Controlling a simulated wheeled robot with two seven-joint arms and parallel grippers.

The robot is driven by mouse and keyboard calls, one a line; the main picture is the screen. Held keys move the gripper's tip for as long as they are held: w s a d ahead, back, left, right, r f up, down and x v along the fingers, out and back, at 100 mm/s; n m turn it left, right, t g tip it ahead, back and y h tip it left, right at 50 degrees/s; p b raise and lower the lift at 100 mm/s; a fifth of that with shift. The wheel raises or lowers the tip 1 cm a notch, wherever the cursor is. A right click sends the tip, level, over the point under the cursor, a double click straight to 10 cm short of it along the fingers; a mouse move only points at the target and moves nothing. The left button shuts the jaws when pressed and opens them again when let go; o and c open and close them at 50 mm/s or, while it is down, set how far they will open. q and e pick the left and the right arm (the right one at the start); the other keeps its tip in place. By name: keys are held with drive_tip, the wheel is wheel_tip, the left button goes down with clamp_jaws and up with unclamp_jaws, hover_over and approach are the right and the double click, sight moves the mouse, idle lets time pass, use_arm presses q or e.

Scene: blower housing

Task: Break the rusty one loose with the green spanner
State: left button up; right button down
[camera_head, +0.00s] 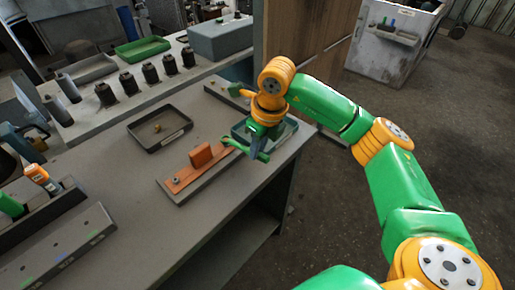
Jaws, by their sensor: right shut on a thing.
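The green spanner (244,149) is held by my right gripper (262,141), which is shut on it above the bench. The spanner's open end points left, over or beside the right end of an orange-brown plate (184,180). An upright orange-brown block (201,155) stands on this plate, which lies on a grey base. A small grey bolt head (177,181) shows at the plate's left end. Any fastener at the right end is hidden by the spanner or too small to tell, so I cannot tell which is rusty. My left gripper is out of view.
A dark tray (182,136) with a small brass-coloured piece lies behind the plate. A blue-grey tray (291,127) sits under my right gripper. Several black parts (128,83) line the back shelf. A tool rack (60,245) stands at left. The bench front is clear.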

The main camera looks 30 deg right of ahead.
drive_tip(key=shift+r+p, duration=2.65)
drive_tip(key=shift+r, duration=0.8)
drive_tip(key=shift+f, duration=0.15)
drive_tip(key=shift+a, duration=0.1)
